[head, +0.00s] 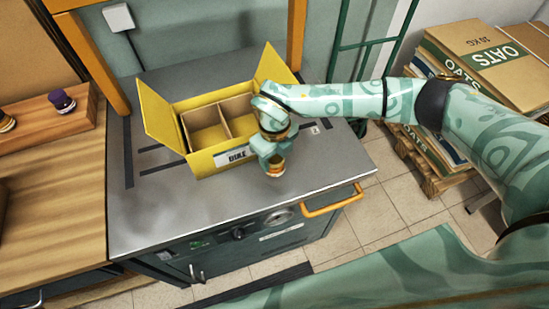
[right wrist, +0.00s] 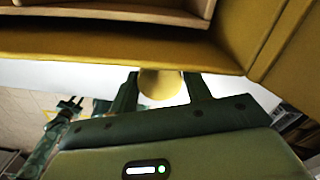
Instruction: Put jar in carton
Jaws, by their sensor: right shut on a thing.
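A yellow carton (head: 205,164) stands open on the grey bench top, with its side flaps spread and a brown divider (head: 223,122) inside. The compartments I can see look empty. My right gripper (head: 275,160) is in front of the carton's right front corner. It is shut on a small jar (head: 276,171), whose yellow round lid shows between the fingers in the right wrist view (right wrist: 160,84). The jar is outside the carton, near its front wall (right wrist: 120,44). My forearm hides the carton's right end.
A wooden rack (head: 60,126) at the left holds a purple-lidded jar (head: 62,101) and another jar (head: 6,121). The grey bench (head: 150,220) is clear in front of the carton. An orange handle (head: 333,200) juts from its front. Oats sacks (head: 480,55) lie at the right.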

